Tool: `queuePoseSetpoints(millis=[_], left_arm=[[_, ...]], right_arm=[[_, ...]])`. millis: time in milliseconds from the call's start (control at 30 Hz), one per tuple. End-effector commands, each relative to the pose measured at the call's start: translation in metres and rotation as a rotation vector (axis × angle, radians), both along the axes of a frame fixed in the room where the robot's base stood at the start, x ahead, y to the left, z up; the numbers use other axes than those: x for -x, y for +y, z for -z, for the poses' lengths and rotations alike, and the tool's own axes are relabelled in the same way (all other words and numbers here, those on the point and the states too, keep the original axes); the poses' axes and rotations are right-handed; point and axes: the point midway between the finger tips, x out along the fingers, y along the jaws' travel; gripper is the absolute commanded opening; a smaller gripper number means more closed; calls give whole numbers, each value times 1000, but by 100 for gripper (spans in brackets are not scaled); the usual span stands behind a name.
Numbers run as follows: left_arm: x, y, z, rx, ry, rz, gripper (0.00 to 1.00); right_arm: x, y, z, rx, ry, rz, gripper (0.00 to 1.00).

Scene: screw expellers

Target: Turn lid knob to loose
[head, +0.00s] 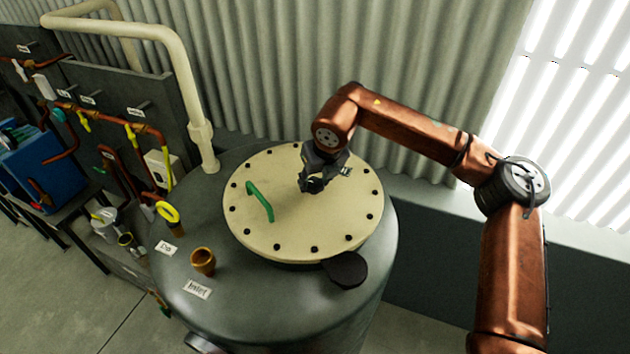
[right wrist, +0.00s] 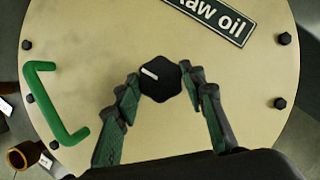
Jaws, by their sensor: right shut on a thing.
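The lid (head: 285,225) is a round cream plate with dark bolts on top of a grey tank. In the right wrist view the lid knob (right wrist: 165,84) is a black lobed knob with a white mark pointing to the upper left. My right gripper (head: 313,184) is over the far middle of the lid and hides the knob in the head view. The right wrist view shows its two fingers, one each side of the knob, shut on it. My left gripper is in no view.
A green handle (head: 261,202) stands on the lid, left of my right gripper. A "Raw oil" label (right wrist: 212,18) is beyond the knob. An orange-brown inlet pipe (head: 203,262) and a black round piece (head: 346,270) are at the lid's near side. Pipes and valves fill the left.

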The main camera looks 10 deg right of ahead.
Motion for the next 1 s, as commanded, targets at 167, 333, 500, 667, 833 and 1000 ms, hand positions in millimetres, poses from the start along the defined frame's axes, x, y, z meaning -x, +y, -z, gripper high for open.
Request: queuePoseSetpoints(millis=[167, 333, 500, 667, 833, 1000], left_arm=[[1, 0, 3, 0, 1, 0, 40], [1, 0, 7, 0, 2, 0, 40], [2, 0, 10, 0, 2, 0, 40], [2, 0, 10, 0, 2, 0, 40], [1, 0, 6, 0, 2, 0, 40], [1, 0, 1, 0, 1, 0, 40]], right_arm=[[0, -1, 0, -2, 0, -52, 13], [-1, -2, 1, -3, 1, -155, 13], [-1, -3, 1, -4, 1, -305, 13], [-2, -3, 0, -4, 1, -456, 13], [-2, -4, -1, -4, 1, -618, 13], [-3, -4, -1, -5, 0, -779, 13]])
